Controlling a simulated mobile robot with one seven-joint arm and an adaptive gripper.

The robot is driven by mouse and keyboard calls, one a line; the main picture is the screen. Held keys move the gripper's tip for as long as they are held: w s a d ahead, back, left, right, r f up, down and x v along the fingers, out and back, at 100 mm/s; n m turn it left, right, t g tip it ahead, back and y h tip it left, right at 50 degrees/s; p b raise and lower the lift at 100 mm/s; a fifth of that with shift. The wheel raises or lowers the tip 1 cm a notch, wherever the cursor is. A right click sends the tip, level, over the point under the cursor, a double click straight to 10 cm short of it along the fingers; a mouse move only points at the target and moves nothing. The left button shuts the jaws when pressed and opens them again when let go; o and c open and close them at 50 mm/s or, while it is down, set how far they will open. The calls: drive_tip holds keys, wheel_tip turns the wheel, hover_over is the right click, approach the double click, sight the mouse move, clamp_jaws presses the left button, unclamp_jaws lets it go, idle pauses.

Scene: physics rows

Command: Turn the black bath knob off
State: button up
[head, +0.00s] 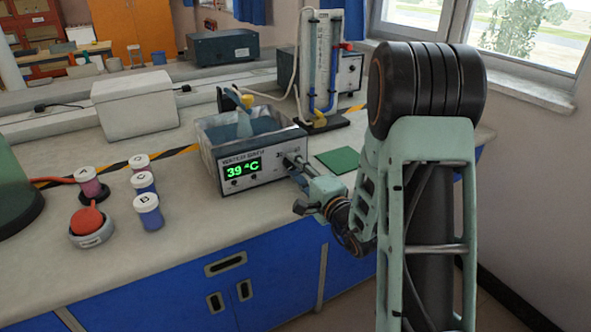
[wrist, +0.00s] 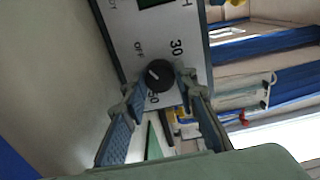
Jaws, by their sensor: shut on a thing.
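The water bath (head: 204,150) stands on the bench, and its green display (head: 243,168) reads 39 °C. In the wrist view the black bath knob (wrist: 159,74) sits on the pale front panel (wrist: 156,32), with OFF, 30 and 50 printed around it. A small light mark shows on the knob's left part; its exact setting is hard to read. My gripper (wrist: 161,86) is shut on the knob, one finger on each side. In the head view my gripper (head: 297,168) reaches the right end of the bath's front, and its fingers hide most of the knob.
Jars with lids A, B (head: 148,212) and C, and a red-topped round item (head: 91,227), stand left of the bath. A white box (head: 135,104) is behind left. A green mat (head: 338,160) and a tube stand (head: 319,70) are right and behind.

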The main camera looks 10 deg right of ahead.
drive_tip(key=o, duration=1.2)
drive_tip(key=shift+c, duration=0.2)
drive_tip(key=shift+s, duration=0.1)
drive_tip(key=v, duration=0.7)
drive_tip(key=shift+s+d, duration=0.1)
drive_tip(key=shift+s, duration=0.05)
drive_tip(key=shift+r, duration=0.1)
